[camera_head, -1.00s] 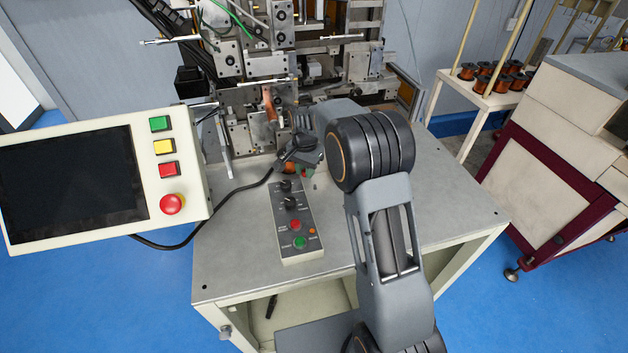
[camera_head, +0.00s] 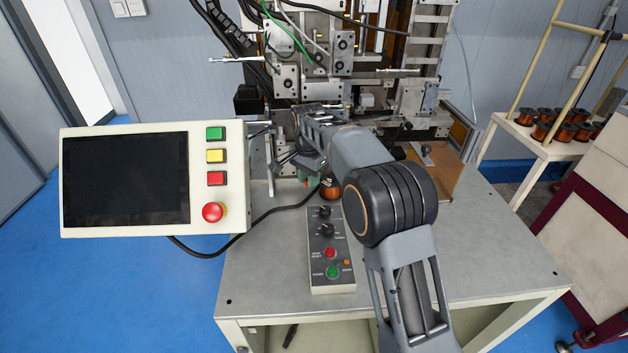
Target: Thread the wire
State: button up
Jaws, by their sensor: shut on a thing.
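The coil winder (camera_head: 345,55) stands at the back of the grey table, a stack of metal plates, rods and brackets. My gripper (camera_head: 283,160) is in front of its lower plates, at the left end of my arm. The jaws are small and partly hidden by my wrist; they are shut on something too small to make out. A copper wire spool (camera_head: 330,189) stands on the table just below and right of my gripper, partly behind my arm. The thin wire itself cannot be made out, nor whether my gripper touches the winder.
A control panel (camera_head: 125,180) with a dark screen juts out at the left. A black cable (camera_head: 235,250) runs from it over the table. A button box (camera_head: 331,260) lies in front of the spool. A rack of copper spools (camera_head: 555,128) stands at the right. The table's front right is clear.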

dwell(0.3)
jog(key=shift+m, duration=0.3)
jog(key=w+d+r+p, duration=0.1)
jog(key=w+d+p, duration=0.1)
jog(key=d, duration=0.3)
jog(key=w+d+r+p, duration=0.1)
jog(key=w+d+p, duration=0.2)
jog(key=w+d, duration=0.1)
jog(key=w+d+r+p, duration=0.2)
jog(key=w+d, duration=0.1)
jog(key=d, duration=0.3)
jog(key=shift+w+d, duration=0.1)
jog(key=shift+w, duration=0.2)
jog(key=shift+r, duration=0.3)
jog(key=shift+s+f, duration=0.1)
jog(key=shift+f, duration=2.35)
jog(key=shift+f, duration=0.5)
